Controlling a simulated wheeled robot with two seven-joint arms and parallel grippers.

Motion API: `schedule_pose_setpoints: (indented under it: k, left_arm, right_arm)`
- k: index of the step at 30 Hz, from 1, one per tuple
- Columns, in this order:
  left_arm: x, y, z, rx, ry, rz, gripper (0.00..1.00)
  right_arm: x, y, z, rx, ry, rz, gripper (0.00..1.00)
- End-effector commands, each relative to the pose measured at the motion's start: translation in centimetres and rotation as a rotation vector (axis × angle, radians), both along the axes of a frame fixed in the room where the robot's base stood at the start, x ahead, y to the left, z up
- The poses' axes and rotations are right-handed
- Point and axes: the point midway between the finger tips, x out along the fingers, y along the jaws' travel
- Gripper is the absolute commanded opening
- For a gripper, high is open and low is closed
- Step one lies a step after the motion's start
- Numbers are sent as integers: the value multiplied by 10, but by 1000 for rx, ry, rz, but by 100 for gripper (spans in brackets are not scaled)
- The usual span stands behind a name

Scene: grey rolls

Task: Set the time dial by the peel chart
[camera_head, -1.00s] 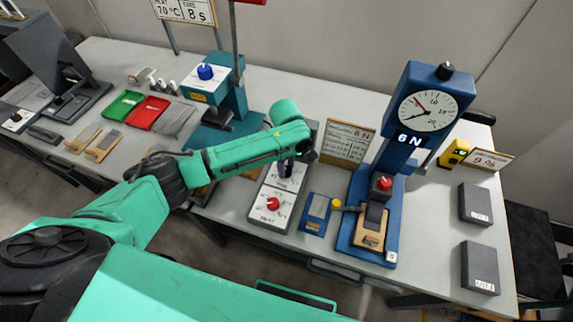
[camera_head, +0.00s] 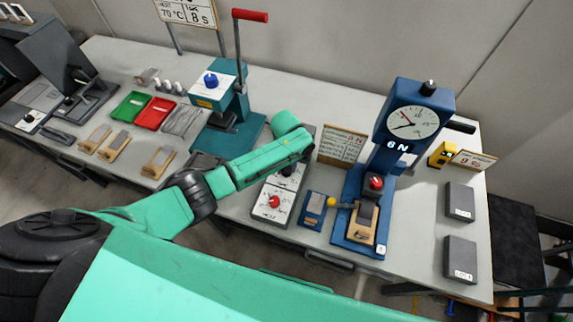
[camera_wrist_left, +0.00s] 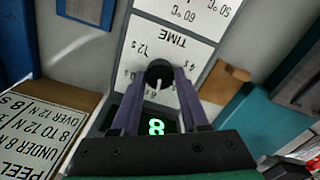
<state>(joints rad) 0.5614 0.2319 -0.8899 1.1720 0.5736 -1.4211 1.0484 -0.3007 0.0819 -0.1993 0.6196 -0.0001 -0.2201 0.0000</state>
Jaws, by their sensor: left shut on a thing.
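The control box (camera_head: 266,208) stands on the table with a red heat knob (camera_head: 274,201) at its near end. In the left wrist view, its white TIME panel (camera_wrist_left: 175,45) appears upside down, with a black time knob (camera_wrist_left: 159,72). My left gripper (camera_head: 292,166) is shut on this knob; both fingers flank it in the left wrist view (camera_wrist_left: 160,80). The knob's white mark points down the picture. A green display (camera_wrist_left: 156,127) reads 8. The peel chart (camera_head: 342,146) stands right of the box and shows partly in the left wrist view (camera_wrist_left: 40,130). My right gripper is out of view.
A blue tester (camera_head: 385,160) with a round gauge reads 6 N, right of the chart. A teal press (camera_head: 228,105) with a red-handled lever stands behind left. Green (camera_head: 130,106) and red (camera_head: 154,113) trays lie farther left. Dark boxes (camera_head: 460,202) sit at the right.

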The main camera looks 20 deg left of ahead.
Motion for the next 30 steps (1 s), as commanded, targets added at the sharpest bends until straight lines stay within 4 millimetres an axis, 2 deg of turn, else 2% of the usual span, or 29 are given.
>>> schedule_pose_setpoints:
  k: [7,30]
  left_arm:
    - [0,0,1,-1,0,-231,0]
    - [2,0,1,0,-4,-962,0]
  right_arm:
    - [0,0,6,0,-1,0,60]
    - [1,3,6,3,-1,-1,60]
